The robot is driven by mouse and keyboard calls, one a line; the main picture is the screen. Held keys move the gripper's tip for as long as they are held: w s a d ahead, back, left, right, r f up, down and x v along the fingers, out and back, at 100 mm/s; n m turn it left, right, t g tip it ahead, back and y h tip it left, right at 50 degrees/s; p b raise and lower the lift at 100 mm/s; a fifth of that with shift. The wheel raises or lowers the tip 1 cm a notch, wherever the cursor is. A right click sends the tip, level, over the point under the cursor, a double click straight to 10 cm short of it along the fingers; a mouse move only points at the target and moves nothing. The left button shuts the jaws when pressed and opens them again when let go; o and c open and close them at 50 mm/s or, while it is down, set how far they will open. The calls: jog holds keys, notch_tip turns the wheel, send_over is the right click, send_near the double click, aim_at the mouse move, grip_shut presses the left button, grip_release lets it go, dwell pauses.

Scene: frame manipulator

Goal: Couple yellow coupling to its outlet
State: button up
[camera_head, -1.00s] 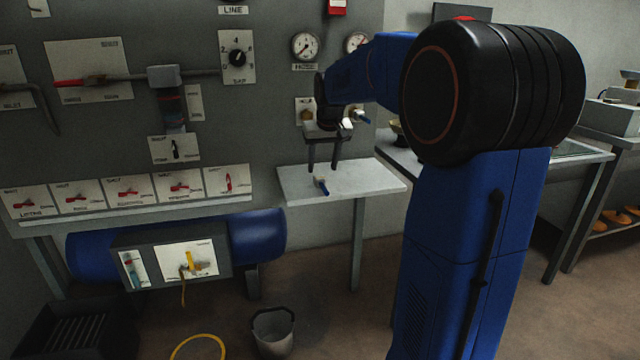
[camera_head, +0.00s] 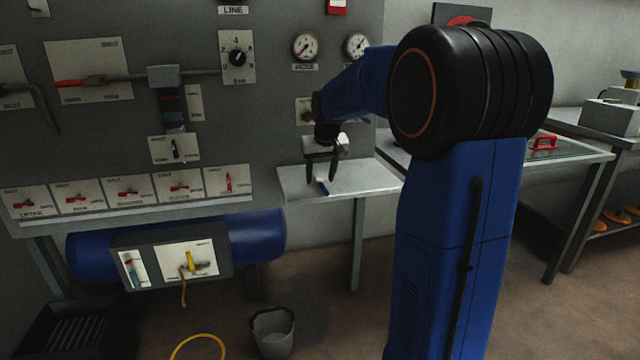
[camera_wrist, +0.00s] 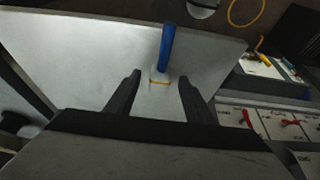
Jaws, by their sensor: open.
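A yellow fitting (camera_head: 191,262) sits on the white plate of a grey box at the blue tank, with a short yellowish hose hanging below it. The fitting also shows in the wrist view (camera_wrist: 264,60). I cannot tell whether it is joined to an outlet. A small blue piece (camera_wrist: 167,47) with a pale end and a thin yellow band lies on the grey shelf (camera_head: 365,180). My gripper (camera_head: 320,180) is open above the shelf, pointing down. In the wrist view its fingers (camera_wrist: 160,76) stand either side of the pale end, apart from it.
The upright panel with a row of red-handled switches (camera_head: 128,194) stands behind and left of the shelf. A grey bucket (camera_head: 272,331) and a yellow hose loop (camera_head: 198,346) are on the floor. A bench (camera_head: 560,150) is at the right.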

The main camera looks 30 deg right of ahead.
aim_at(321, 178)
jog(key=shift+c, duration=0.5)
jog(key=c, duration=1)
jog(key=shift+o, duration=0.3)
notch_tip(321, 178, up, 10)
